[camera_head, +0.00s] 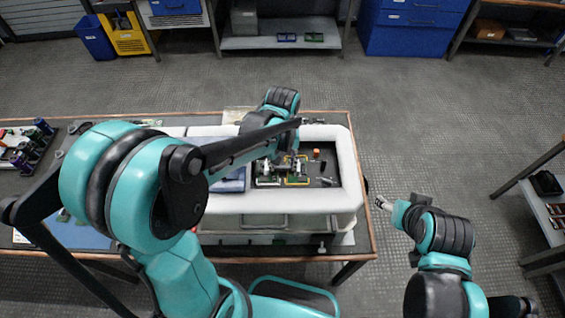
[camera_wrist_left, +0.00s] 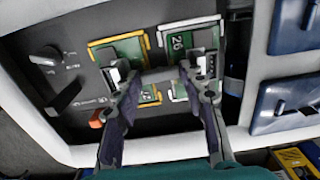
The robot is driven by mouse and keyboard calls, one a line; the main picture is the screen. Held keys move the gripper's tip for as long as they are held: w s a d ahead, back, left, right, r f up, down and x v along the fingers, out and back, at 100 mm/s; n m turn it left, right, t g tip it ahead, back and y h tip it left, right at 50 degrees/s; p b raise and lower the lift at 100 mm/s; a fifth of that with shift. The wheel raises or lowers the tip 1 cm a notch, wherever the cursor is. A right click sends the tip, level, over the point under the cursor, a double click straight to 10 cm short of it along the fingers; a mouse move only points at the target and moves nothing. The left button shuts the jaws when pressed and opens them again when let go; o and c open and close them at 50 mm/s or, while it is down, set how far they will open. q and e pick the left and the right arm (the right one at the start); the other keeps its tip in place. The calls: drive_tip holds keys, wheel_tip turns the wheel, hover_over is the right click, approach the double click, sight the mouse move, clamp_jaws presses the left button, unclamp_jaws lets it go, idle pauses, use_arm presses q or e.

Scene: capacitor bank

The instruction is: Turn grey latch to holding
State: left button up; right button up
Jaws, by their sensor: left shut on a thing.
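A dark panel (camera_wrist_left: 75,128) is set in a white-rimmed housing. On its left in the left wrist view are a dark round knob (camera_wrist_left: 45,55) with small labels and a dark slanted lever (camera_wrist_left: 62,97). I cannot tell which of them is the grey latch. Green boards with a yellow frame (camera_wrist_left: 118,48) and a white frame (camera_wrist_left: 188,30) sit beside them. My left gripper (camera_wrist_left: 162,78) is over the boards, its fingers on the ends of a pale grey bar, apart from the knob and lever. My right gripper (camera_head: 382,203) is right of the bench; its jaws are too small to read.
An orange part (camera_wrist_left: 97,117) sits on the panel near the lever. Blue covers (camera_wrist_left: 288,100) lie on the other side in the left wrist view. The white housing rim (camera_head: 270,202) surrounds the work area. Open floor (camera_head: 420,130) lies right of the bench.

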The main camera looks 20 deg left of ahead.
sight(283, 166)
idle(0.4)
use_arm(q)
drive_tip(key=o, duration=1.2)
drive_tip(key=shift+c, duration=0.2)
drive_tip(key=shift+r, duration=4.05)
drive_tip(key=shift+f, duration=0.1)
